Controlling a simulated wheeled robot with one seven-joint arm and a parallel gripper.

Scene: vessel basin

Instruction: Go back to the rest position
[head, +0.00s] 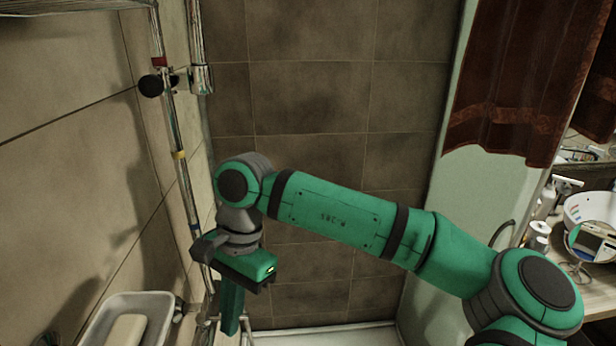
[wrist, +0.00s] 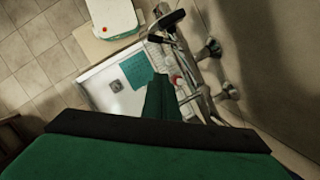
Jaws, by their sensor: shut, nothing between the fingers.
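My gripper (head: 232,312) hangs at the end of my green arm in the lower left of the head view, pointing down. Its fingers are together with nothing between them. In the wrist view my gripper (wrist: 161,98) points down over a white shower basin (wrist: 100,93), which has a square drain and a teal mat (wrist: 138,70) in it. The fingers are apart from the basin floor, and they hide part of the basin and of the metal fittings behind them.
A chrome shower rail (head: 178,150) runs up the left tiled wall, close to my gripper. A soap dish (head: 150,308) with a pale bar is at lower left. A dark red curtain (head: 520,80) hangs at right. A cluttered counter with a white bowl (head: 590,207) stands far right.

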